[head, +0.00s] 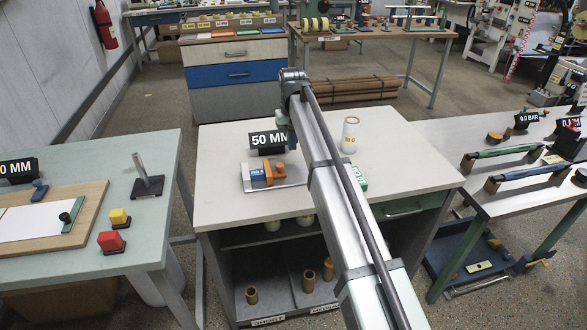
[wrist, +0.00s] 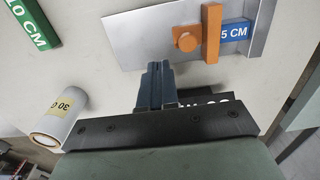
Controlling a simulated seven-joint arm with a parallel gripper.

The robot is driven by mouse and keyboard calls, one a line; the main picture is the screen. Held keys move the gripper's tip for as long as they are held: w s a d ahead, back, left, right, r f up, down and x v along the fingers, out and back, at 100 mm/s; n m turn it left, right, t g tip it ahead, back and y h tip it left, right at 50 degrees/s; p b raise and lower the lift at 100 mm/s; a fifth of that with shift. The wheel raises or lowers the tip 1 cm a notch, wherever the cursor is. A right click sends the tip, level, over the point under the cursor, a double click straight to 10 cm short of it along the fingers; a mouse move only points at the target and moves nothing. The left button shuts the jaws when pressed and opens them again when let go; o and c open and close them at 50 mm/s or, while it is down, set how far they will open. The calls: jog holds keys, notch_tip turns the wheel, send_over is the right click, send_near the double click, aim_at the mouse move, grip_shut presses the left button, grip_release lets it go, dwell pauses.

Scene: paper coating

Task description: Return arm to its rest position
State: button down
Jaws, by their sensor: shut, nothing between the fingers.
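My gripper (wrist: 157,85) shows in the wrist view with its two dark blue fingers closed together and nothing between them. It points down over the pale middle table (head: 225,205). In the wrist view a metal plate (wrist: 140,30) lies just ahead of the fingertips. An orange clamp piece (wrist: 211,33) and a blue block (wrist: 234,33) marked "5 CM" rest on it. I cannot tell the height of the fingertips above the table.
A white roll (head: 350,135) stands at the back of the middle table, and a black "50 MM" sign (head: 268,140) stands behind the plate. A green block (wrist: 31,22) lies on the table.

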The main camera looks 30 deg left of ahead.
dwell(0.4)
